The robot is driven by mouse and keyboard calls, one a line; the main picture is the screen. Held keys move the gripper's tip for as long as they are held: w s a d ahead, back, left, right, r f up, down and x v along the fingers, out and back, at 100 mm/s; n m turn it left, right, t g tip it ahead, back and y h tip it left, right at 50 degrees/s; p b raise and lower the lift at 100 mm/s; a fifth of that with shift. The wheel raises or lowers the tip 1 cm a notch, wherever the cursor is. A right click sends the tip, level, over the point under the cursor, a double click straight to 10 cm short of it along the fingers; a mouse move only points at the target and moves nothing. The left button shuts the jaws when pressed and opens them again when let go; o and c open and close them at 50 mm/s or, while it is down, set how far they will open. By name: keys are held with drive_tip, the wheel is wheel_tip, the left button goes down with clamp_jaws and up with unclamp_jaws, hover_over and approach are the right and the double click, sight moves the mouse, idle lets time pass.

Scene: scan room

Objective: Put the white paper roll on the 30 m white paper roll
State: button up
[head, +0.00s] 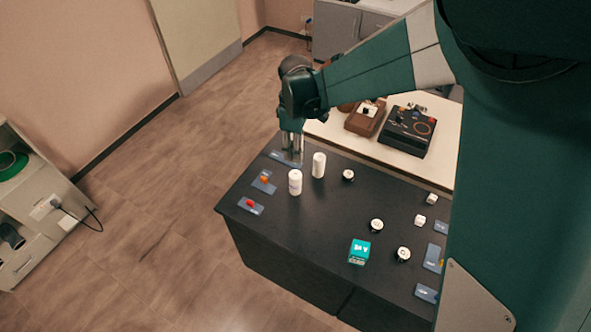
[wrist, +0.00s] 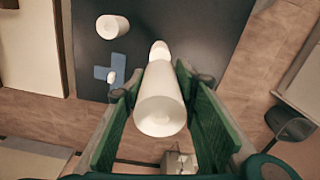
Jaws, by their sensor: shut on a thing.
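My gripper (head: 292,158) is over the back left edge of the black table (head: 320,235). In the wrist view my gripper (wrist: 160,105) has its green fingers shut on a white paper roll (wrist: 160,103). In the head view that roll is hard to make out between the fingers. A white roll (head: 295,183) with faint marks, too small to read, stands upright just in front of the gripper. In the wrist view what seems to be that roll (wrist: 159,48) shows partly behind the held one. Another white roll (head: 318,165) stands to its right; it also shows in the wrist view (wrist: 108,27).
Blue cards with small items, one orange (head: 264,180) and one red (head: 250,204), lie along the left edge. A pale table (head: 450,160) with devices adjoins behind.

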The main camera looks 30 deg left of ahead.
drive_tip(key=shift+f, duration=2.65)
drive_tip(key=shift+f, duration=1.9)
drive_tip(key=shift+f, duration=0.1)
drive_tip(key=o, duration=0.6)
drive_tip(key=shift+f, duration=0.1)
drive_tip(key=shift+c, duration=0.2)
drive_tip(key=o, duration=0.5)
drive_tip(key=shift+c, duration=0.2)
drive_tip(key=shift+r, duration=0.2)
drive_tip(key=shift+r, duration=6.05)
